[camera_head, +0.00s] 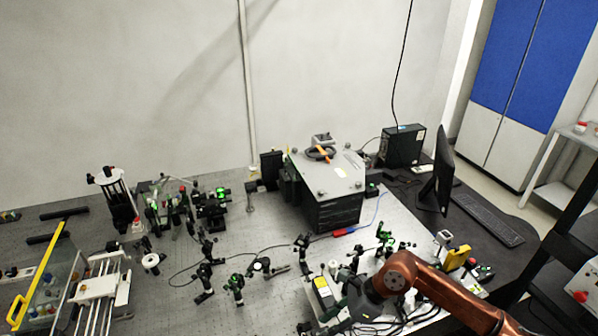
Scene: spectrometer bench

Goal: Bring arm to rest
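My copper-coloured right arm comes in from the lower right corner. It reaches over the right front part of the optical table (285,222). Its rounded joint is above the small optics there. A dark part beyond the joint, which may be my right gripper (357,298), is among dark parts and cables near the bottom edge. I cannot make out its fingers or whether it holds anything. My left arm and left gripper are not in view.
A dark box with a grey top (328,172) stands mid-table. A monitor (437,182), keyboard (487,218) and black computer (402,146) are at right. A yellow-handled case (45,282) is at left.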

